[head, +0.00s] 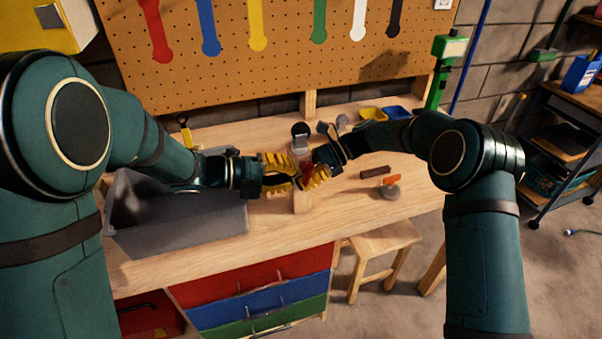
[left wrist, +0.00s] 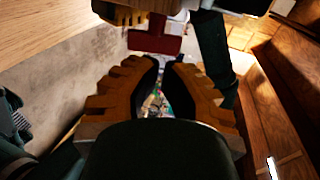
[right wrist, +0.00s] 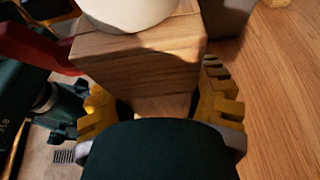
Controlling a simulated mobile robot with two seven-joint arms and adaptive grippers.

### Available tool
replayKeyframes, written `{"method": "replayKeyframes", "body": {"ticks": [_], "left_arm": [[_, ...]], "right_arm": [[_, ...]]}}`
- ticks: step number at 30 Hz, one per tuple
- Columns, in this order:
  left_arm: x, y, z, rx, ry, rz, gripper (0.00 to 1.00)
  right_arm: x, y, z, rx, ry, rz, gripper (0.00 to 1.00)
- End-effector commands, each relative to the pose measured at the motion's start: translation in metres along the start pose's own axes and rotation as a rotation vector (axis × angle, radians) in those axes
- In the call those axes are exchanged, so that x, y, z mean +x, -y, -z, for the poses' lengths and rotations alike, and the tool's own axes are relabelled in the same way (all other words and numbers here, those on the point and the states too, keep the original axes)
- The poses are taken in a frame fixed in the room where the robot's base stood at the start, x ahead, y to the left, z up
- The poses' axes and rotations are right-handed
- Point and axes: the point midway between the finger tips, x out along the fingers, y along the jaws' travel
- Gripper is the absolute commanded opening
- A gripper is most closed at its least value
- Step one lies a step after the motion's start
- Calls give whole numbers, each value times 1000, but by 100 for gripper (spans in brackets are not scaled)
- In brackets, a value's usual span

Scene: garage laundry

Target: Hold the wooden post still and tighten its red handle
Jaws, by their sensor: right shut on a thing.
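The wooden post (head: 302,201) stands upright near the front edge of the workbench. In the right wrist view the post (right wrist: 145,62) sits between the fingers of my right gripper (right wrist: 160,105), which is shut on it. A white round part (right wrist: 125,12) is on top of the post. The red handle (head: 308,171) sticks out from the post's side; it also shows in the left wrist view (left wrist: 155,44). My left gripper (head: 296,173) is beside the handle, its fingers partly open with a narrow gap. The handle lies just beyond its fingertips, seemingly not gripped.
A grey bin (head: 175,228) stands left on the workbench (head: 275,226). A dark brown block (head: 375,172) and an orange-handled item (head: 390,187) lie right of the post. Yellow and blue trays (head: 396,113) are at the back. A stool (head: 380,241) stands in front.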

Motion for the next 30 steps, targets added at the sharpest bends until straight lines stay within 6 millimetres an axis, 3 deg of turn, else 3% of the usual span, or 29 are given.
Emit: {"method": "replayKeyframes", "body": {"ticks": [3, 9, 30], "left_arm": [[18, 0, 1, 1, -3, -3, 0], [31, 0, 0, 1, -1, -1, 0], [33, 2, 1, -1, -4, -53, 0]], "right_arm": [[0, 0, -1, -1, 1, 1, 7], [0, 0, -1, -1, 1, 0, 7], [0, 0, -1, -1, 1, 0, 7]]}}
